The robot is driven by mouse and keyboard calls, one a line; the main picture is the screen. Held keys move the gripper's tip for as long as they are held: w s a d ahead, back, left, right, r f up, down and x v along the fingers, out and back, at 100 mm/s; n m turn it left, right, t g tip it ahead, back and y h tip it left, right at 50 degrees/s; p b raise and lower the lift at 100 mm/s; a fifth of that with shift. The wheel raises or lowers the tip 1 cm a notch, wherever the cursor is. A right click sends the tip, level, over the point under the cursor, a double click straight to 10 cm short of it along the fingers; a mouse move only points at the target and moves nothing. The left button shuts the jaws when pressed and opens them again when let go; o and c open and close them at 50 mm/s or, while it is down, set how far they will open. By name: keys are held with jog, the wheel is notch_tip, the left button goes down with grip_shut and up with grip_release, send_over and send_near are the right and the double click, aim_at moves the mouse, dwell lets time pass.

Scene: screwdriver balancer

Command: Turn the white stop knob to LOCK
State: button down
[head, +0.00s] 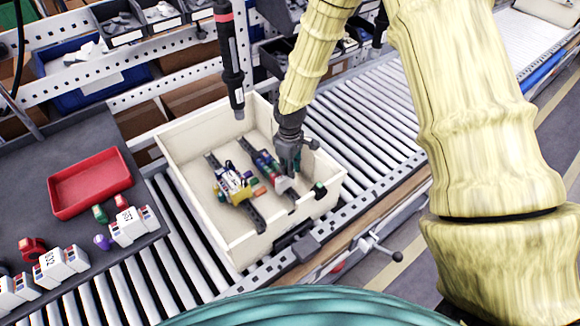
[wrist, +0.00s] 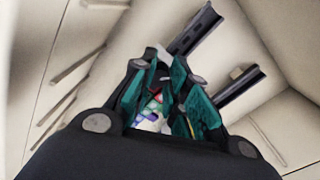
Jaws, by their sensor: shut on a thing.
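My gripper (head: 288,166) reaches down into a cream crate (head: 225,240) on the roller conveyor. Its teal fingers (wrist: 160,112) are shut on a small multicoloured part (wrist: 152,112), with white, blue and red showing between them. The fingers hide most of this part. In the head view the fingertips are at the right-hand group of small modules, on a dark rail. I cannot pick out a white stop knob or a LOCK mark. A metal lever with a dark ball end (head: 396,256) shows on the conveyor's front side, well apart from my gripper.
A screwdriver (head: 230,60) hangs upright beside the crate's back left corner. A yellow and white module group (head: 234,187) sits on the left rail in the crate. A red tray (head: 88,182) and labelled blocks lie on the grey table at left. Rollers right of the crate are clear.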

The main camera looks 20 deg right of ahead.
jog(key=c, duration=1.3)
grip_release()
jog(key=shift+r, duration=0.15)
notch_tip(320, 180, up, 12)
jog(key=shift+f, duration=0.15)
